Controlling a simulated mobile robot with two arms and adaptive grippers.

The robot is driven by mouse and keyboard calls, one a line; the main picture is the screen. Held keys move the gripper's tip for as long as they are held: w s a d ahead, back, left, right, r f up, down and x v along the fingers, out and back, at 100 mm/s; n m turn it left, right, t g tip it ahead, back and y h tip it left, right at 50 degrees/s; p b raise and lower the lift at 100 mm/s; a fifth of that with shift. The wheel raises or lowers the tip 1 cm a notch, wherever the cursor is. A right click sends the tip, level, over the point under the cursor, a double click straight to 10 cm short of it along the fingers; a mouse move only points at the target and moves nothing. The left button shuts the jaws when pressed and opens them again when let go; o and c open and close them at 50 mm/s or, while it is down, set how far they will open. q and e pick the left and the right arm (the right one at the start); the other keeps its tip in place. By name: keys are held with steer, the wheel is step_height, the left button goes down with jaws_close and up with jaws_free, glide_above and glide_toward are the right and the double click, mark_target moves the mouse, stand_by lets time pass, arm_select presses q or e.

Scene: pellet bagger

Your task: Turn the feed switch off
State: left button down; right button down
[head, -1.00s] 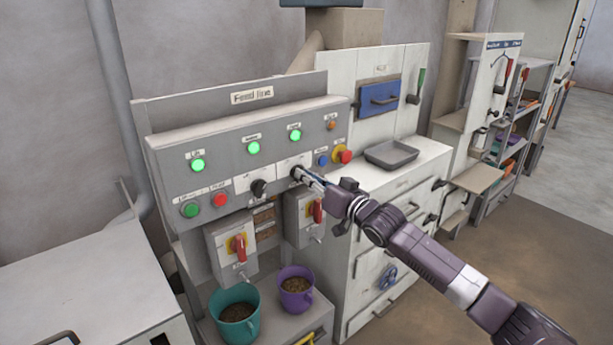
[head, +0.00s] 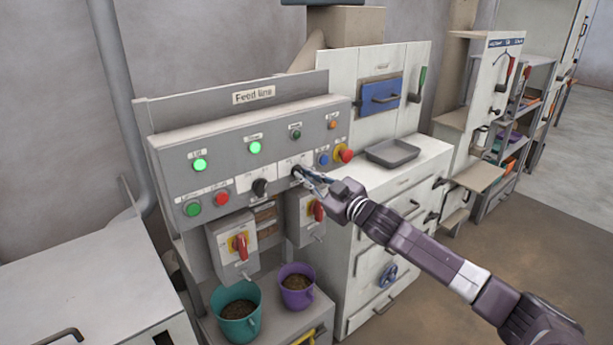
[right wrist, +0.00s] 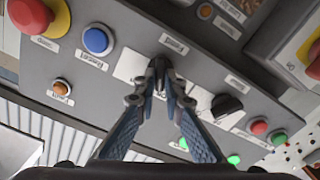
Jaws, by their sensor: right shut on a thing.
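The feed switch (head: 296,170) is a small black rotary knob on a white plate, at the right of the two knobs on the sloped grey "Feed line" panel (head: 225,165). My right gripper (head: 301,174) reaches in from the right and is shut on this knob. In the right wrist view the fingertips (right wrist: 158,82) close around the dark knob (right wrist: 158,64) and hide part of it. The lamp (head: 295,135) above the knob is dark green and unlit. My left gripper is not in view.
Two green lamps (head: 200,165) (head: 255,148) are lit. A second black knob (head: 260,187) sits left of the gripper. Blue (head: 323,159) and red (head: 346,155) buttons are close on the right. Red-handled switch boxes (head: 238,246) and pellet buckets (head: 236,312) are below.

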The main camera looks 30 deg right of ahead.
steer(key=shift+n, duration=0.5)
steer(key=c, duration=2)
jaws_free()
steer(key=s, duration=0.8)
steer(key=s+d, duration=0.1)
steer(key=s, duration=0.3)
